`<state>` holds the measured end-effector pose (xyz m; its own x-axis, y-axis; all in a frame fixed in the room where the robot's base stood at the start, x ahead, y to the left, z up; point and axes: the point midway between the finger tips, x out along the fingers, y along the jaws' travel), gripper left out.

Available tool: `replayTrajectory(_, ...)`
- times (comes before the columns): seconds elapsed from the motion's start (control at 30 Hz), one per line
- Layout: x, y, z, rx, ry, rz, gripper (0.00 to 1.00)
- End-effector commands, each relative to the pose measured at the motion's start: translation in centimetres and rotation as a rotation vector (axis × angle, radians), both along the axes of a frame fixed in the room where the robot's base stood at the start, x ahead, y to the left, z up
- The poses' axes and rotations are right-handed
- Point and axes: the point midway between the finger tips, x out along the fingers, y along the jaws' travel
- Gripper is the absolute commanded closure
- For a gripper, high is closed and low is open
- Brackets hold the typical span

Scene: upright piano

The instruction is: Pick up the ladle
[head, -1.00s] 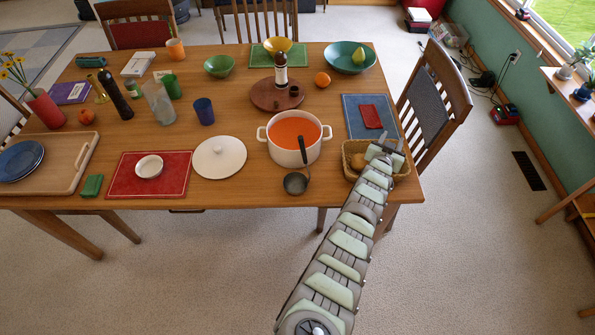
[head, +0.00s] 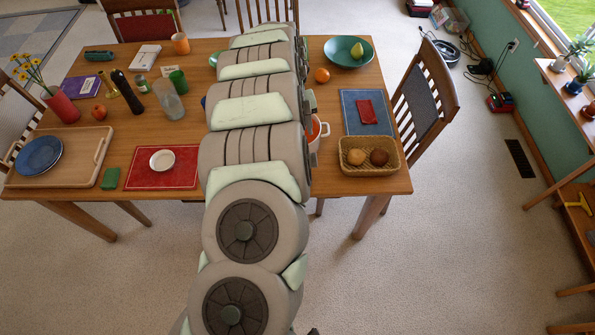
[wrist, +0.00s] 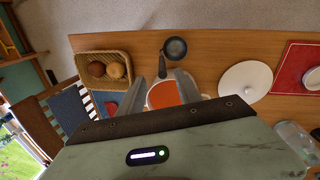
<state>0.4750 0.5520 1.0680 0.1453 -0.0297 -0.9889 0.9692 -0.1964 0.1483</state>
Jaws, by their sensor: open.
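The dark ladle (wrist: 175,49) lies on the wooden table in the wrist view, its round bowl near the table edge and its short visible handle pointing toward my gripper. My gripper (wrist: 160,77) is open and empty, with its two fingers apart on either side of the line of the handle. The handle's end shows near the fingertips; I cannot tell the height gap. In the head view my arm hides the ladle and the gripper.
The pot of orange soup (wrist: 163,95) is between and behind the fingers, and its rim shows in the head view (head: 316,133). A bread basket (head: 368,158) stands to the right. A white lid (wrist: 245,82) and a red placemat (head: 140,178) lie on the other side.

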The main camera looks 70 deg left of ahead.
Motion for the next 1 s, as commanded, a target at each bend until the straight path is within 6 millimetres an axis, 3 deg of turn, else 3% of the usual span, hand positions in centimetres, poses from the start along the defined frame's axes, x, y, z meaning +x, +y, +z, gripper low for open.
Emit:
replayTrajectory(0.3,0.3,-0.2,-3.8,-0.004,0.004,0.001,0.59)
replayTrajectory(1.0,0.9,0.4,-8.2,0.002,0.001,0.000,0.59)
